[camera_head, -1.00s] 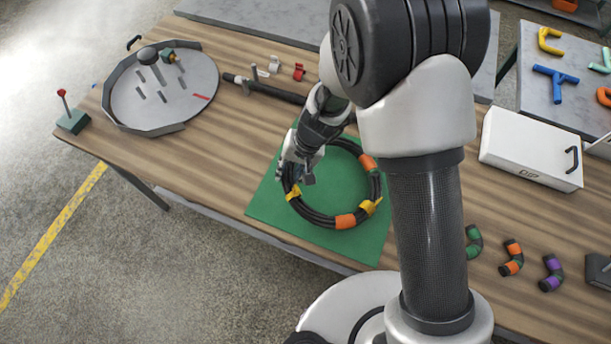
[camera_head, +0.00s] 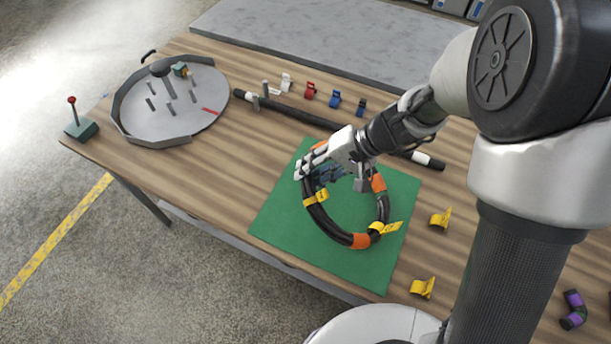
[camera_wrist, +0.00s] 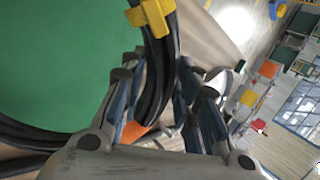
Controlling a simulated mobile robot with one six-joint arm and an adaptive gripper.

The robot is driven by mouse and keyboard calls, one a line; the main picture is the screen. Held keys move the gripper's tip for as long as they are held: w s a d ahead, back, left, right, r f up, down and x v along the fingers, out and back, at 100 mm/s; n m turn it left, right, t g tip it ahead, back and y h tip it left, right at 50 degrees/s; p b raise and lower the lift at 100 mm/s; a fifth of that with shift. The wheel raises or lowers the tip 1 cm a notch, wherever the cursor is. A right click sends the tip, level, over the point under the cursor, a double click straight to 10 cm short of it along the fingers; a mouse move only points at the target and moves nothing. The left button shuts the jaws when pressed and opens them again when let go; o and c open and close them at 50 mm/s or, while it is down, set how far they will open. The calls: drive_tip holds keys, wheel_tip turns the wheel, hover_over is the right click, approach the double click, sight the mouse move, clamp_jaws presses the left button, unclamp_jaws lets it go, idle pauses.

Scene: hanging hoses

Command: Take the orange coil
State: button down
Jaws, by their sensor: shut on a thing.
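The orange coil (camera_head: 318,216) is a ring of black hose with orange bands and yellow tags, over a green mat (camera_head: 285,220). My gripper (camera_head: 312,176) is at the coil's upper left side and is shut on the hose. In the wrist view my gripper (camera_wrist: 157,85) has its fingers on both sides of the black strands (camera_wrist: 155,60), with a yellow tag (camera_wrist: 150,14) just beyond the fingertips. The fingers hide part of the hose. I cannot tell whether the coil is clear of the mat.
A long black hose (camera_head: 290,112) lies behind the mat. Small coloured clips (camera_head: 335,100) stand beyond it, and yellow clips (camera_head: 422,288) to the right. A round grey tray with pegs (camera_head: 185,115) and a red-knobbed lever (camera_head: 78,122) are at left.

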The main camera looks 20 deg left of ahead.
drive_tip(key=w+d+r+y+p, duration=0.1)
drive_tip(key=d+r+y+p, duration=0.1)
drive_tip(key=r, duration=0.8)
drive_tip(key=shift+d+g, duration=0.3)
drive_tip(key=shift+d, duration=0.25)
drive_tip(key=shift+r, duration=0.1)
